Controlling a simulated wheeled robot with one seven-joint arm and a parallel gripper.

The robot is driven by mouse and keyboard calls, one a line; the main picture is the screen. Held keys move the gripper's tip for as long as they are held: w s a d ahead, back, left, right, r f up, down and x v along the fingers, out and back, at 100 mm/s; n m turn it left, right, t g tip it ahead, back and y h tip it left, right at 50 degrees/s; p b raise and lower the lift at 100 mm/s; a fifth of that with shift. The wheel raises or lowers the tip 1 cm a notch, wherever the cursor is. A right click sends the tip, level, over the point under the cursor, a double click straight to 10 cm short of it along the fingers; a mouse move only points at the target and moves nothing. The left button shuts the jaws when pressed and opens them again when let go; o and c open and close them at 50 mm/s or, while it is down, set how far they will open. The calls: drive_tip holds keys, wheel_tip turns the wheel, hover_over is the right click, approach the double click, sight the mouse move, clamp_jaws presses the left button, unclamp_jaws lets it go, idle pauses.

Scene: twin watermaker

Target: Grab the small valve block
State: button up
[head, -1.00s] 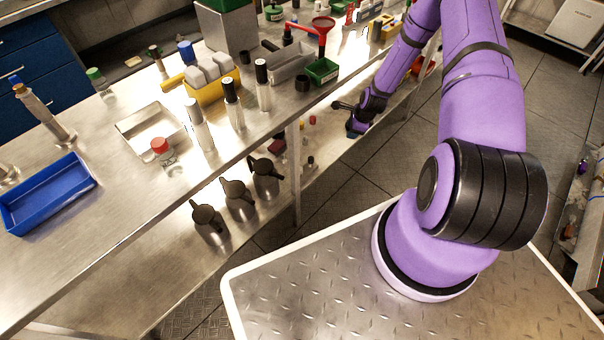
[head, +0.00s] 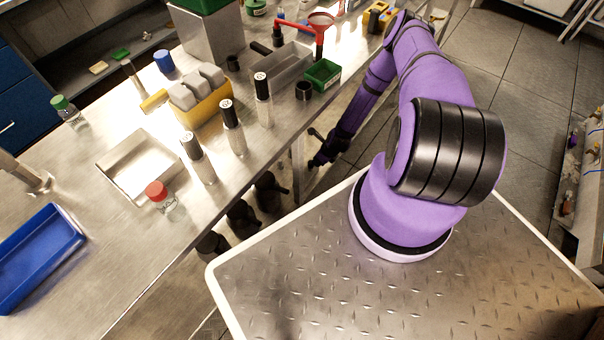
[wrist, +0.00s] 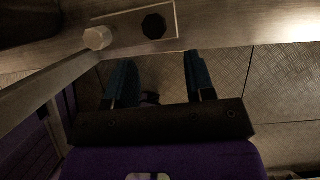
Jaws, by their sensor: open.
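I cannot pick out the small valve block for sure. In the wrist view, a thin-edged flat piece (wrist: 127,22) near the top carries a pale hexagonal knob (wrist: 98,39) and a dark many-sided knob (wrist: 154,26); whether this is the block is unclear. My gripper (wrist: 160,78) is open, its two teal fingers apart below that piece, with nothing clearly between them. In the head view my gripper (head: 318,150) is by the bench's front edge, low down and partly dark.
The steel bench (head: 75,170) holds a blue tray (head: 40,255), a metal tray (head: 140,165), a red-capped jar (head: 160,195), black-capped bottles (head: 232,128), a green bin (head: 323,74) and a red funnel (head: 320,22). Dark jugs (head: 268,190) stand below the bench edge.

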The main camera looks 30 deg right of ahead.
sight(312, 165)
drive_tip(key=shift+x, duration=4.75)
clamp_jaws()
